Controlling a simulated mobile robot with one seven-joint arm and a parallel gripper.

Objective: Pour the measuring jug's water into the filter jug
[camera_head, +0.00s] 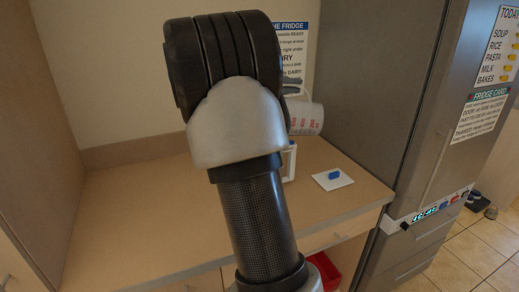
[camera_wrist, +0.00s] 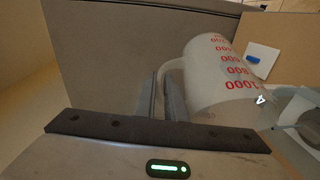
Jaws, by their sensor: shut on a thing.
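The measuring jug (camera_head: 306,117), pale with red numerals, is held above the counter and steeply tilted, its handle uppermost in the head view. In the wrist view, the measuring jug (camera_wrist: 218,80) has its 1000 mark towards the lower right. My gripper (camera_wrist: 162,92) is shut on its handle. The filter jug (camera_head: 291,162) stands on the counter below; only a white edge shows beside my arm. What seems to be the filter jug (camera_wrist: 299,108) is partly visible at the right of the wrist view, close to the measuring jug's lower end. I cannot make out any water.
A blue object (camera_head: 334,175) lies on a white square (camera_head: 342,181) on the counter (camera_head: 130,220), right of the filter jug. A tall grey fridge (camera_head: 385,90) stands at the right. A wall with a sign (camera_head: 300,30) is behind. The counter's left part is clear.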

